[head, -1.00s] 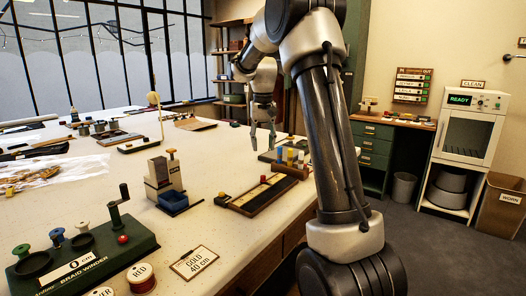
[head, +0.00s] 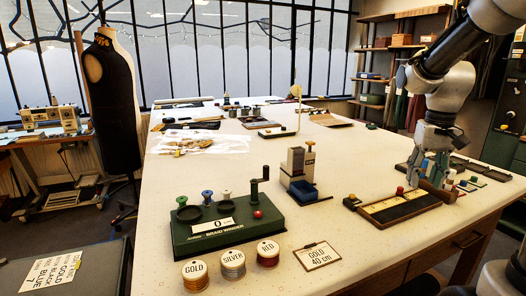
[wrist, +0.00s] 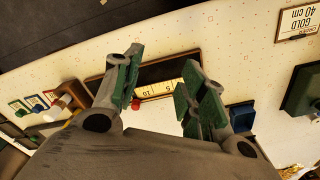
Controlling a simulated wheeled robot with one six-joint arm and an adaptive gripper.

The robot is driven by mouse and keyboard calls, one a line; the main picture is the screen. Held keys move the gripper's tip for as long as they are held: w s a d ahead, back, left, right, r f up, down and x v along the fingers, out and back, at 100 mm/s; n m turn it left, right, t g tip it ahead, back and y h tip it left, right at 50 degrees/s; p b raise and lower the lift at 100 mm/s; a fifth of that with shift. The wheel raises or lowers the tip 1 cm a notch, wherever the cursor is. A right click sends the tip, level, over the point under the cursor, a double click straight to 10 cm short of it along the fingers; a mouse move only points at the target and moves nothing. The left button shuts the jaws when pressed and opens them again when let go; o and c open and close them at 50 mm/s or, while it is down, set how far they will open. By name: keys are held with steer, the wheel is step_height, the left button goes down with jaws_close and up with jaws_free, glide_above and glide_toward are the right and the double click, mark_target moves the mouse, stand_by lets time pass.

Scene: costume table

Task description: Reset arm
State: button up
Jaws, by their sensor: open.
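My gripper (head: 428,168) is at the right of the head view, above the right part of the costume table (head: 330,225). In the wrist view my gripper (wrist: 155,88) shows its two green-padded fingers spread apart, with nothing between them. Below and beyond the fingers lies a dark ruler board (head: 405,207) with a pale scale and a red knob, and it also shows in the wrist view (wrist: 158,88). My arm comes in from the upper right of the head view.
A green braid winder (head: 230,226) stands at the front, with gold, silver and red spools (head: 232,264) before it. A "GOLD 40 cm" card (head: 317,256) lies beside them. A box dispenser with blue tray (head: 299,177) stands mid-table. A dress form (head: 112,95) stands left.

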steer(key=s+a+r+n+t, duration=0.1)
steer(key=s+a+t, duration=0.1)
steer(key=s, duration=0.6)
steer(key=s+a+r+n+t, duration=0.1)
steer(key=s+a+r+t, duration=0.1)
steer(key=s, duration=0.7)
steer(key=shift+a, duration=0.55)
steer(key=shift+r, duration=0.1)
